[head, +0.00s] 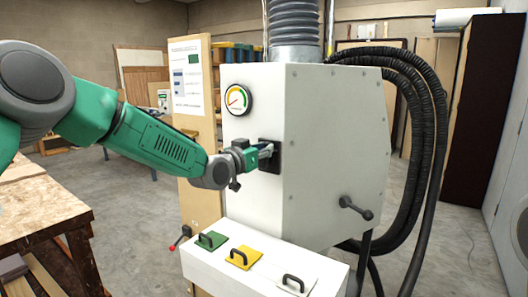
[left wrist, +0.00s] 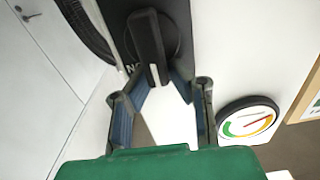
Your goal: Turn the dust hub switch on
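The dust hub switch (left wrist: 150,45) is a black rotary knob with a raised bar handle. It sits on a dark plate (head: 276,164) on the side of the white dust hub cabinet (head: 335,150). In the left wrist view the handle runs nearly upright, tilted slightly. My left gripper (head: 268,151) is right at the switch. Its fingers (left wrist: 162,78) stand apart, one on each side of the handle's near end; firm contact is not clear. In the head view the gripper hides most of the knob. My right gripper is not in view.
A round gauge (head: 237,99) is above the switch; it also shows in the left wrist view (left wrist: 247,121). Below is a white box with green, yellow and white handled flaps (head: 243,257). A lever (head: 356,208) and black hoses (head: 428,130) are at right. A wooden workbench (head: 40,210) stands left.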

